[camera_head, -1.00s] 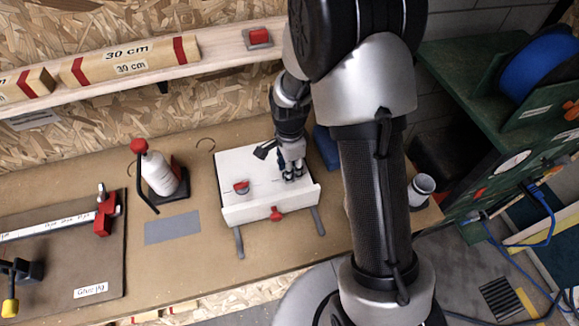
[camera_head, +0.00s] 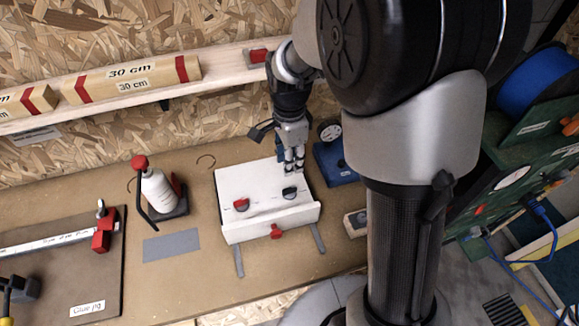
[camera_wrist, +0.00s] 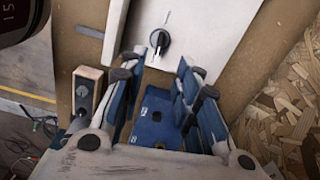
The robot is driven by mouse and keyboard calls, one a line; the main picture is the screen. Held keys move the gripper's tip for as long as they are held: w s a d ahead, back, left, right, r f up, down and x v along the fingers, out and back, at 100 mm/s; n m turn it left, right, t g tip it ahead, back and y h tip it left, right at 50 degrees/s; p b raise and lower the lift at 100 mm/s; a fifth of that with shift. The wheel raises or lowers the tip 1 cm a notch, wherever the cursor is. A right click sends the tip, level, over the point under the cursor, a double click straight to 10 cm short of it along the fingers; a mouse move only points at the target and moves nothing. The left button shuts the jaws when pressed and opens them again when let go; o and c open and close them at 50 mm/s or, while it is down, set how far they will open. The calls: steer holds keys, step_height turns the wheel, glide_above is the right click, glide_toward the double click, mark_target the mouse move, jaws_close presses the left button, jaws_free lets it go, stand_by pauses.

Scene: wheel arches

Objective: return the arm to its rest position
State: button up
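My gripper (camera_head: 292,166) hangs above the back right part of the white box (camera_head: 262,215), fingers pointing down. In the wrist view its blue-padded fingers (camera_wrist: 162,78) stand apart with nothing between them. The black knob (camera_head: 290,193) on the box top is uncovered, just in front of the fingertips. It also shows in the wrist view (camera_wrist: 159,41), beyond the fingertips. A red knob (camera_head: 240,204) sits on the left of the box top, and a red handle (camera_head: 276,231) is on its front. My arm rises on the right of the head view and hides part of the bench.
A blue box (camera_head: 335,165) stands right of the gripper, with a small wooden block (camera_head: 356,223) in front. A white bottle (camera_head: 158,191) stands left of the white box. A wooden shelf (camera_head: 225,80) runs behind. A green cabinet (camera_head: 515,150) stands at right.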

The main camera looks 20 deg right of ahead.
steer(key=shift+r, duration=0.2)
stand_by(0.4)
steer(key=s+r+n+t+b, duration=0.1)
steer(key=s+r+n+t, duration=0.2)
steer(key=s+r+n, duration=0.65)
steer(key=s+r+n+t, duration=0.1)
steer(key=s+r+n, duration=0.2)
steer(key=s+n, duration=0.4)
steer(key=s, duration=0.4)
steer(key=shift+s+t+b, duration=0.3)
steer(key=shift+s+b, duration=0.05)
steer(key=shift+s, duration=0.05)
steer(key=shift+r, duration=0.1)
